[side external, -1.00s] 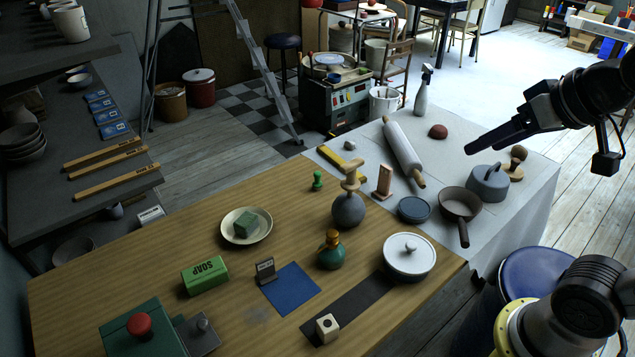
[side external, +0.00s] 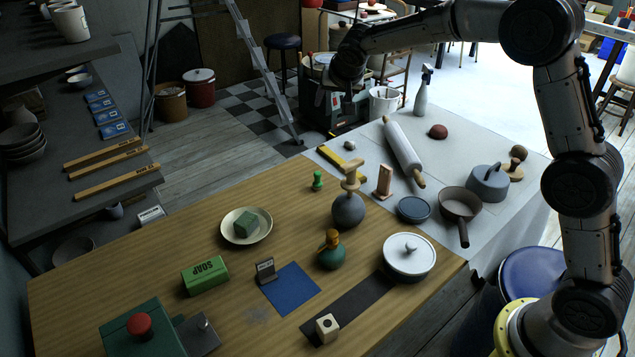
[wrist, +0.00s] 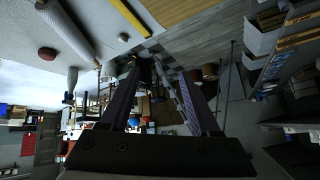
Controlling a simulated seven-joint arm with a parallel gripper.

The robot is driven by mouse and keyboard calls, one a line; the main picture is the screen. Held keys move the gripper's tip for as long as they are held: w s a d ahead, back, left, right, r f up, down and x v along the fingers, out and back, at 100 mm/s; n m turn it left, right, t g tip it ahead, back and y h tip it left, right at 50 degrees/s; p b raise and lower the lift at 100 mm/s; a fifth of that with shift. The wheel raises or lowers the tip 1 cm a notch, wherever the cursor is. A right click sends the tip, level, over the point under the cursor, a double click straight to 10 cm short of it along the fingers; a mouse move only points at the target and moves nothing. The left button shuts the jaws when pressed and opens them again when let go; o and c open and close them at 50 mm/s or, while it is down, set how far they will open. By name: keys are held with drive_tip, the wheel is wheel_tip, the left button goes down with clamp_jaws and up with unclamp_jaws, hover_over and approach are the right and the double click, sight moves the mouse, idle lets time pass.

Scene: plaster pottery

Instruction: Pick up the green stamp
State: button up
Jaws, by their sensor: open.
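The green stamp (side external: 317,181) is a small, knob-topped green piece standing upright near the back edge of the wooden table (side external: 130,275) in the side view. It touches nothing but the table. My gripper (side external: 322,108) is raised behind and above it, dark against the machine at the back, and clear of the stamp. In the wrist view my gripper (wrist: 163,68) has its two long fingers spread apart with nothing between them. I do not see the stamp in the wrist view.
A yellow bar (side external: 341,163) lies right of the stamp. A plate (side external: 232,237) with a green cube is to the left. Bare wood lies between plate and stamp.

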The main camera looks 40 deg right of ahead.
drive_tip(key=w+f+g, duration=0.1)
drive_tip(key=w+f, duration=0.2)
drive_tip(key=f, duration=0.6)
drive_tip(key=g, duration=0.1)
approach(318, 173)
drive_tip(key=shift+n, duration=0.4)
drive_tip(key=x, duration=0.4)
drive_tip(key=shift+w+d+f, duration=0.15)
drive_tip(key=shift+f, duration=0.1)
drive_tip(key=shift+x, duration=3.05)
drive_tip(key=shift+f, duration=0.1)
clamp_jaws()
